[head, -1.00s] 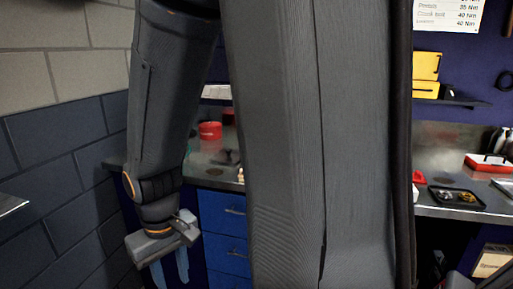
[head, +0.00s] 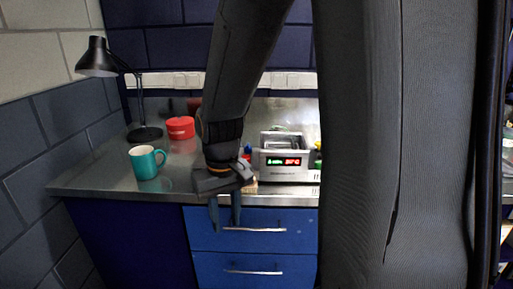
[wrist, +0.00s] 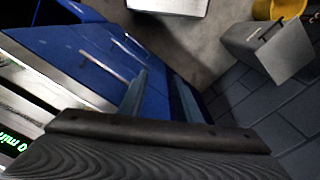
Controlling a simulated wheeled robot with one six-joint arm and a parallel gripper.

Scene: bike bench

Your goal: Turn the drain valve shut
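A silver tank with a lit green and red display (head: 290,163) stands on the steel bench. It looks like an ultrasonic cleaner. I cannot make out a drain valve for certain; a small red and blue part (head: 247,152) shows at the tank's left side, partly hidden by my wrist. My gripper (head: 226,222) points down in front of the bench edge, left of the tank, before the blue drawers. Its two fingers are apart with nothing between them, as the wrist view (wrist: 158,88) also shows.
A teal mug (head: 146,162), a black lamp (head: 145,133) and a red tub (head: 181,127) stand on the bench at left. Blue drawers (head: 250,232) with bar handles are below. In the wrist view, a grey box (wrist: 265,48) and a yellow bucket (wrist: 278,9) stand on the floor.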

